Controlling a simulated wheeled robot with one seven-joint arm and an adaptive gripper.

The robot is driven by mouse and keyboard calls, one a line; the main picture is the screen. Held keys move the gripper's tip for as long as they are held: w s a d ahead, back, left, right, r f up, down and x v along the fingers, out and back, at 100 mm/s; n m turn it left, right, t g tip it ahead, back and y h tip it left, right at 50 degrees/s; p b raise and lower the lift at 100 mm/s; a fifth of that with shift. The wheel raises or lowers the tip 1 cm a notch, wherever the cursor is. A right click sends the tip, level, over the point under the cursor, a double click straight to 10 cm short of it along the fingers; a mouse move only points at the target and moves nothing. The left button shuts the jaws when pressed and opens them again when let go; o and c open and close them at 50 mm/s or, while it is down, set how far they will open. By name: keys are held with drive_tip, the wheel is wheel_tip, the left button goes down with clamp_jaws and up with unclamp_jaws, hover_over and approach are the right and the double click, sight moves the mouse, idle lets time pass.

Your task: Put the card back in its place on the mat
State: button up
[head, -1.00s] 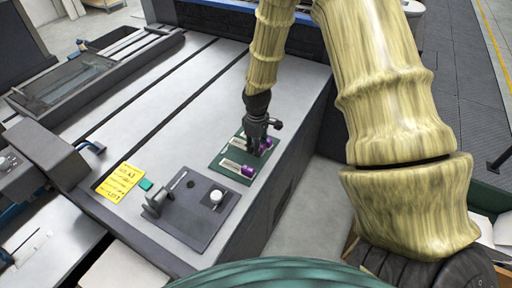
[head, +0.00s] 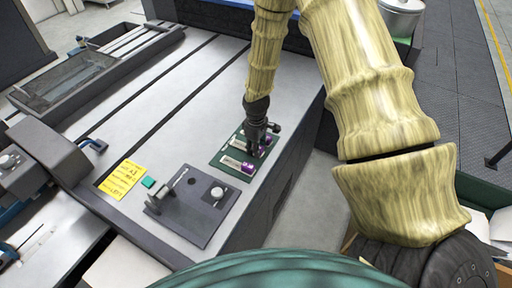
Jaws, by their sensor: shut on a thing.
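A dark green mat (head: 227,152) lies near the right edge of the grey machine top. It bears two long pale strips with purple ends, a lower one (head: 234,162) and an upper one (head: 242,143). My gripper (head: 258,151) points down over the mat at the upper strip's purple end. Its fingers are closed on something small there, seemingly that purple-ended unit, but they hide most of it. A yellow card (head: 122,180) with dark lettering lies flat to the left, off the mat and apart from my gripper.
A small teal block (head: 148,182) lies beside the yellow card. A dark plate (head: 195,208) with a lever and a white knob (head: 217,193) sits in front of the mat. The grey surface behind the mat is clear apart from dark slots.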

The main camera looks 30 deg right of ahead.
drive_tip(key=shift+f, duration=0.2)
drive_tip(key=o, duration=1.1)
drive_tip(key=shift+r, duration=0.1)
drive_tip(key=shift+r+b, duration=1.75)
drive_tip(key=shift+r, duration=4.35)
